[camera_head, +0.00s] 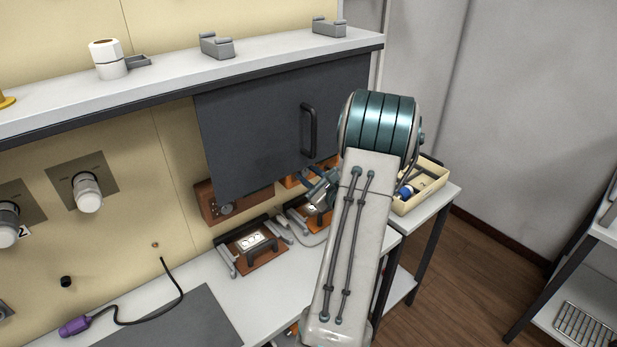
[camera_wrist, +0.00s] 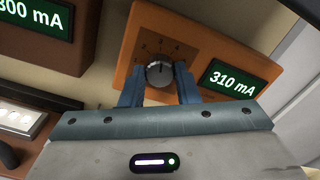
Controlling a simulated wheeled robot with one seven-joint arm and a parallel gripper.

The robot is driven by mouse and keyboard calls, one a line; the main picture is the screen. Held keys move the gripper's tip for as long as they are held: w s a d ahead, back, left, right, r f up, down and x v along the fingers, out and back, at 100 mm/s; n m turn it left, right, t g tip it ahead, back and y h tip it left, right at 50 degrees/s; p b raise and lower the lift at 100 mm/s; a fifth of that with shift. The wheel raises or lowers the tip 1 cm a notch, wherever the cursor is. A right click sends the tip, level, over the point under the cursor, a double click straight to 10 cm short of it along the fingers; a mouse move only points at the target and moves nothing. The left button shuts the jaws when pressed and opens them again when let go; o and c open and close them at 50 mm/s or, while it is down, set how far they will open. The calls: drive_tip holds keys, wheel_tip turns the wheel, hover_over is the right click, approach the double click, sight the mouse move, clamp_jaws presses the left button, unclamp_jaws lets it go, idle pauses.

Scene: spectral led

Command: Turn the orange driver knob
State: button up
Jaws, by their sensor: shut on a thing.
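In the head view the gripper (camera_head: 322,190) is partly hidden behind my arm. Only part of the orange driver (camera_head: 292,181) shows there, below the dark cabinet panel.
A brown driver (camera_wrist: 28,33) with a display ending in 00 mA is at the upper left of the wrist view. In the head view a dark panel with a handle (camera_head: 309,130) hangs above. A cream bin (camera_head: 432,178) stands at right. A purple-ended cable (camera_head: 75,326) lies at lower left.

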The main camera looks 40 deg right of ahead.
drive_tip(key=shift+m, duration=1.2)
drive_tip(key=o, duration=1)
drive_tip(key=shift+c, duration=0.2)
drive_tip(key=s+a+b, duration=0.1)
drive_tip(key=s+b, duration=0.1)
drive_tip(key=s, duration=1.1)
drive_tip(key=shift+s+a, duration=0.3)
drive_tip(key=shift+s, duration=0.05)
